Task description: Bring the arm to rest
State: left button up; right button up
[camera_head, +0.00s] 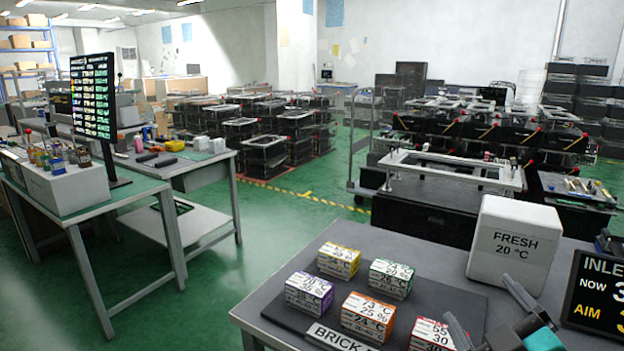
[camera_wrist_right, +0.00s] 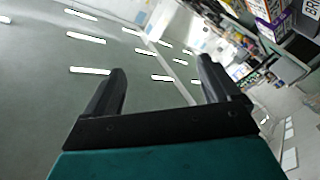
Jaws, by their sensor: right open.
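My right gripper (camera_head: 477,297) shows at the lower right of the head view, over the near grey table (camera_head: 262,308). Its two dark fingers are spread apart with nothing between them, and its body is teal. In the right wrist view the same gripper (camera_wrist_right: 160,66) has both fingers apart and empty, with ceiling lights beyond them. The right finger in the head view comes up in front of the white FRESH 20 °C box (camera_head: 515,243); I cannot tell if they touch. My left gripper is not in view.
Several labelled bricks (camera_head: 309,292) stand on a dark mat (camera_head: 287,318) with a BRICK sign (camera_head: 338,338). A black INLET display (camera_head: 597,296) stands at the right edge. A workbench (camera_head: 95,196) with a screen (camera_head: 93,97) is at the left. Green floor (camera_head: 300,222) lies between.

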jog(key=s+a+f+m+g, duration=0.3)
jog(key=s+f+m+g, duration=0.3)
jog(key=s+f+g, duration=1.15)
jog(key=w+a+f+t+y+p, duration=0.2)
jog(key=w+f+t, duration=0.3)
jog(key=f+t, duration=0.5)
jog(key=shift+w+a+f, duration=0.2)
jog(key=shift+a+f, duration=0.25)
